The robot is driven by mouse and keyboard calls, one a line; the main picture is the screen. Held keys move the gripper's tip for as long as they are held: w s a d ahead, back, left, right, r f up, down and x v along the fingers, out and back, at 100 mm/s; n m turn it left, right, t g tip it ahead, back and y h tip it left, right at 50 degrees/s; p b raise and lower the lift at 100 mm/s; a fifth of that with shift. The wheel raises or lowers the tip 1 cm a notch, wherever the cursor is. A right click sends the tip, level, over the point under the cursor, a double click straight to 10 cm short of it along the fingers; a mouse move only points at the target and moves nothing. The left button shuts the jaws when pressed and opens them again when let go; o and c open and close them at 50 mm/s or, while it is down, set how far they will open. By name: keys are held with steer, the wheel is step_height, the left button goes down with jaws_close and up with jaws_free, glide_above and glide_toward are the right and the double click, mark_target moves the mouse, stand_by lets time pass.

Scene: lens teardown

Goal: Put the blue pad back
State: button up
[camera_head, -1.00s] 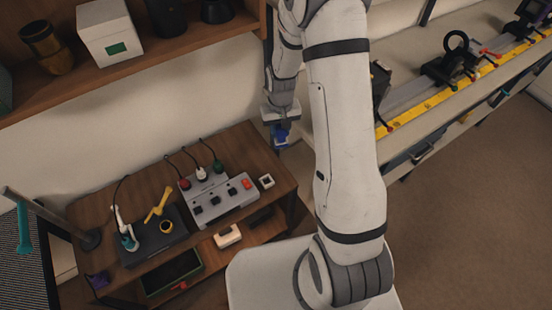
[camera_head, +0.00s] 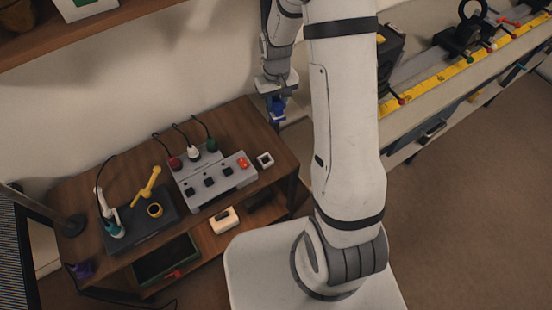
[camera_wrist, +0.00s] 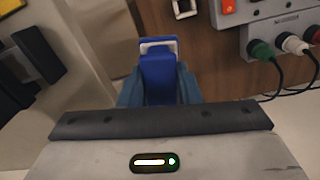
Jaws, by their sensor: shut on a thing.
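The blue pad (camera_wrist: 158,75) is a blue block with a pale grey rim at its far end in the wrist view. My gripper (camera_wrist: 160,92) is shut on it, with a finger on each side. In the head view the pad (camera_head: 277,108) hangs below my gripper (camera_head: 276,98), near the back right corner of the wooden table (camera_head: 232,125). It appears clear of the tabletop. A small white square frame with a dark centre (camera_head: 265,160) lies on the table, right of the grey switch box; it also shows in the wrist view (camera_wrist: 184,9).
The grey switch box (camera_head: 214,182) with red, white and green plugs stands mid-table. Left of it is a dark mat (camera_head: 140,219) with a yellow tool and a ring. A bench with a yellow ruler (camera_head: 455,78) lies to the right.

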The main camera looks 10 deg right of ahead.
step_height(320, 180, down, 9)
steer(key=n+b, duration=0.2)
steer(key=b, duration=1.3)
steer(key=shift+s+f, duration=0.15)
steer(key=shift+s, duration=0.3)
step_height(320, 180, down, 10)
steer(key=shift+r+b, duration=0.15)
steer(key=shift+b, duration=0.75)
steer(key=o, duration=1)
